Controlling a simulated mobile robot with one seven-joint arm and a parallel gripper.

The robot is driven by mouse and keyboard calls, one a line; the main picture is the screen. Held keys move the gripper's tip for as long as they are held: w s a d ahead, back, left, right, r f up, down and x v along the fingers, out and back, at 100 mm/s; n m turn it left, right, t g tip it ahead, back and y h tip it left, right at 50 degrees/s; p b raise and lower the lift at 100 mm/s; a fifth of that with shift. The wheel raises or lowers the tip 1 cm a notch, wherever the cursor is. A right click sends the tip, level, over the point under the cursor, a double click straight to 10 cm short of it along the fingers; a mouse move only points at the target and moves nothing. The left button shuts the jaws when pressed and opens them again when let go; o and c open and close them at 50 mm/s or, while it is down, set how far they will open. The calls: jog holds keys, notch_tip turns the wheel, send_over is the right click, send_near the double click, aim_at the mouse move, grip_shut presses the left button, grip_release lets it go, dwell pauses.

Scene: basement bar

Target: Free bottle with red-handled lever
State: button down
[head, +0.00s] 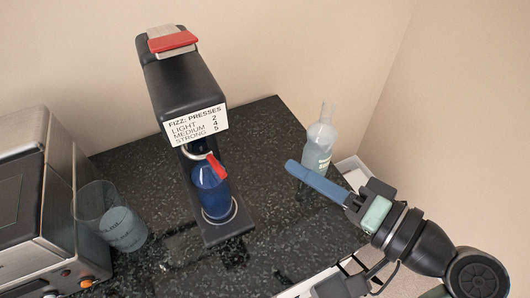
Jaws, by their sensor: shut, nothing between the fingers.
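A black drink maker (180,85) stands on the dark counter, with a label about fizz presses on its front. A blue bottle (210,190) stands upright in its bay, on the round base plate. A red-handled lever (216,166) sticks out and down in front of the bottle's upper part, below the label. The bottle's neck is mostly hidden by the lever and the machine's head. My gripper (292,166) is at the right, its blue fingers shut and empty, pointing left toward the machine. It is clear of the lever and bottle by a wide gap in the picture.
A red button (172,41) tops the machine. A clear bottle (320,140) stands just behind my fingers. A tumbler (122,228) and a taller glass (97,203) stand left, beside a metal appliance (40,200). The counter (262,135) between machine and clear bottle is free.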

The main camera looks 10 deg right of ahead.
jog(key=shift+s+d+f, duration=0.25)
jog(key=shift+s, duration=0.25)
jog(key=shift+a, duration=0.15)
jog(key=p, duration=0.4)
send_near(201, 154)
jog(key=shift+w+a+f, duration=0.1)
jog(key=shift+w+f, duration=0.05)
jog(key=shift+w, duration=0.8)
jog(key=shift+w+f, duration=0.2)
jog(key=shift+w, duration=0.75)
jog(key=shift+s+a, duration=0.1)
jog(key=shift+s+a+m+p, duration=0.15)
jog(key=shift+m+p, duration=0.2)
jog(key=shift+m, duration=0.05)
